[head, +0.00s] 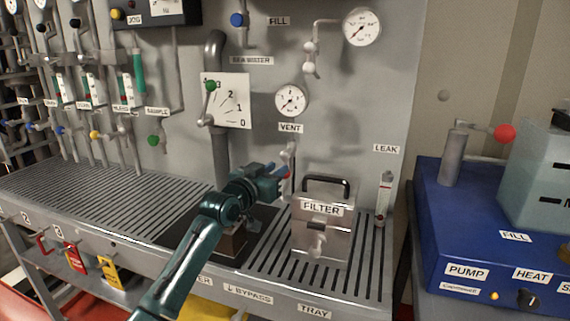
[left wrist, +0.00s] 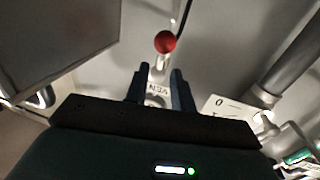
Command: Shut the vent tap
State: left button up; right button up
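The vent tap (head: 290,156) is on the grey wall panel just below the VENT label (head: 291,128). Part of it is hidden behind my gripper in the head view. My left gripper (head: 277,169) is right at the tap, with a bit of red showing by its fingertips. I cannot tell whether a finger touches the knob. My right gripper is not in view.
A metal FILTER box (head: 322,240) with a black handle stands on the slatted tray, right of my gripper. A thick grey pipe (head: 220,155) and a numbered scale (head: 238,104) are to its left. A gauge (head: 291,100) sits above the VENT label.

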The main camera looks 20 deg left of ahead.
aim_at(284, 163)
pick_arm(q)
jog(key=shift+x, duration=2.55)
grip_shut()
